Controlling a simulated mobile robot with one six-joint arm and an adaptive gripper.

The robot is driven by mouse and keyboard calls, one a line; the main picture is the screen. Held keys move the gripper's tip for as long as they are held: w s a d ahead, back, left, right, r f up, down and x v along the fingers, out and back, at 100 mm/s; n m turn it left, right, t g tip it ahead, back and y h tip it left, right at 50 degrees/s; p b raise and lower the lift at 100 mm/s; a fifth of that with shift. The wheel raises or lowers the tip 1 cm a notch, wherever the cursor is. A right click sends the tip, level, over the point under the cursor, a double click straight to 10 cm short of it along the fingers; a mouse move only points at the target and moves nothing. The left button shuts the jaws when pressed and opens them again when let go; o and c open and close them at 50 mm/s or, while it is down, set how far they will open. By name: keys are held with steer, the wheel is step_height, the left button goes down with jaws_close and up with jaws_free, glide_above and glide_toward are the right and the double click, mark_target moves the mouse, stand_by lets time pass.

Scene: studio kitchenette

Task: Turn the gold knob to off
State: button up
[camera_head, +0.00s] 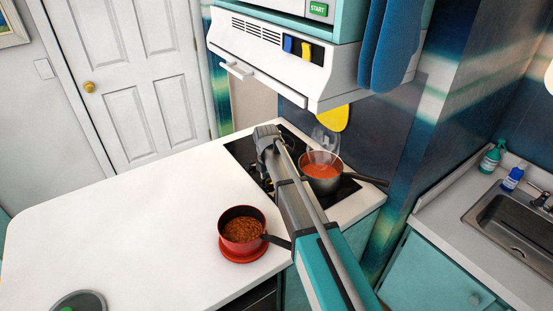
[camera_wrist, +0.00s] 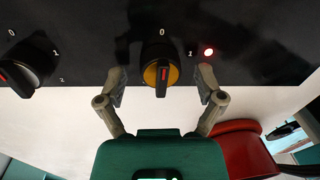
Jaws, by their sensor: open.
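The gold knob (camera_wrist: 150,76) is on a black panel in the wrist view. My gripper (camera_wrist: 162,72) is open, with one finger on each side of the knob and visible gaps between. In the head view my gripper (camera_head: 268,138) is over the black cooktop (camera_head: 243,152), and the gold knob is not visible.
A steaming pot of red soup (camera_head: 322,176) stands on the cooktop. A red-based pot of brown food (camera_head: 243,232) sits on the white counter (camera_head: 130,215) near my arm. A white hood (camera_head: 270,60) hangs above.

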mark_target(271, 183)
steer(key=m, duration=0.5)
steer(key=shift+m, duration=0.3)
steer(key=m, duration=0.5)
steer(key=shift+y, duration=0.4)
steer(key=m, duration=0.5)
steer(key=shift+d, duration=0.1)
steer(key=m, duration=0.5)
steer(key=shift+y, duration=0.3)
steer(key=m, duration=0.5)
steer(key=shift+t, duration=0.3)
steer(key=m, duration=1)
steer(key=shift+t, duration=0.3)
steer(key=m, duration=0.5)
steer(key=shift+s, duration=0.1)
step_height(271, 183, up, 13)
steer(key=s+d+p, duration=0.2)
steer(key=p, duration=1.1)
steer(key=shift+s+d+r+n, duration=0.2)
steer(key=shift+s+d+n, duration=0.1)
steer(key=shift+n, duration=0.1)
